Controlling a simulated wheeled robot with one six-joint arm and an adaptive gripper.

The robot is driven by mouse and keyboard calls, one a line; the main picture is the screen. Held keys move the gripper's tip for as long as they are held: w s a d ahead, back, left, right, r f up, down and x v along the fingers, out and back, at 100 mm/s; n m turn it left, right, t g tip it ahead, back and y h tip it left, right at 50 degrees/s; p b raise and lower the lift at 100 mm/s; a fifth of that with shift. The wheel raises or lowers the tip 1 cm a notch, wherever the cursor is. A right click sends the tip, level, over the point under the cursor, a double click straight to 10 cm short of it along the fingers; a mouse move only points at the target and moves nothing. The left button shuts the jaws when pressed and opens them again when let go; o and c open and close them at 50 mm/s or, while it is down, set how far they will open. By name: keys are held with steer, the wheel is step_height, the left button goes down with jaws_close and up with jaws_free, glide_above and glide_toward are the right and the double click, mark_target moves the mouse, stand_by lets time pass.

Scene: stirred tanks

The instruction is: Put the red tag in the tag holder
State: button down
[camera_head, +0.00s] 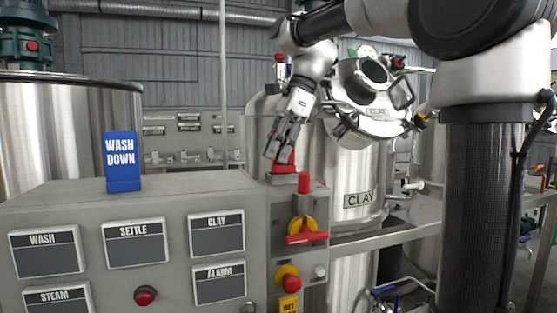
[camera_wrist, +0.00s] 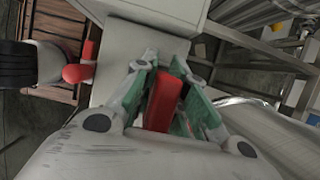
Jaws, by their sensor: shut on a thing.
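My gripper (camera_head: 284,150) points down above the right end of the grey console and is shut on the red tag (camera_head: 287,164). In the wrist view the red tag (camera_wrist: 164,102) stands between the green-lined fingers (camera_wrist: 165,95). In the head view its lower end is close to a small grey top surface; I cannot tell whether it touches. A blue piece marked WASH DOWN (camera_head: 122,160) stands upright on the console top, left of my gripper. I cannot make out for certain which part is the tag holder.
The grey console (camera_head: 175,190) carries labelled plates and a red button (camera_head: 145,296). A red rotary handle on yellow (camera_head: 306,232) sticks out just right of and below my gripper. The console top between the blue piece and my gripper is clear.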

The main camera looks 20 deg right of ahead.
steer(key=shift+f, duration=1)
steer(key=shift+f, duration=0.2)
steer(key=shift+f, duration=0.15)
steer(key=c, duration=1.5)
jaws_free()
steer(key=shift+f, duration=0.1)
steer(key=shift+o, duration=0.2)
steer(key=shift+w+r, duration=0.1)
steer(key=shift+r, duration=0.45)
steer(key=v, duration=1.2)
steer(key=shift+s+f, duration=0.1)
steer(key=shift+s, duration=0.1)
